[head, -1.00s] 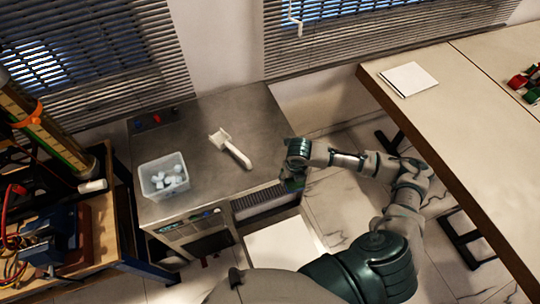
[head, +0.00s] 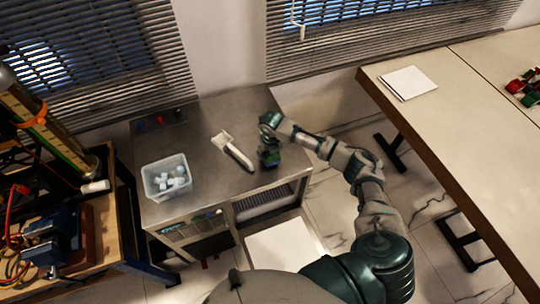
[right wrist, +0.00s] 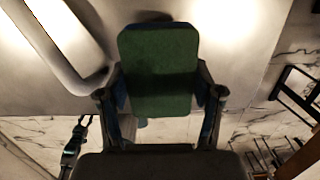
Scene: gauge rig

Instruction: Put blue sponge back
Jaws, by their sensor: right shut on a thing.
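My right gripper (head: 268,152) is over the right part of the steel counter (head: 215,105), to the right of a white scoop. It is shut on the sponge (right wrist: 158,68), which shows a green face and thin blue edges in the right wrist view. In the head view the sponge is small and dark under the gripper, and I cannot tell whether it touches the counter. My left gripper is outside the head view; what looks like it (right wrist: 84,124) shows small at the left of the right wrist view, its fingers apart.
A cluttered wooden bench (head: 100,235) is at left. A long table (head: 455,125) with a white pad (head: 408,82) is at right. The counter's back right is clear.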

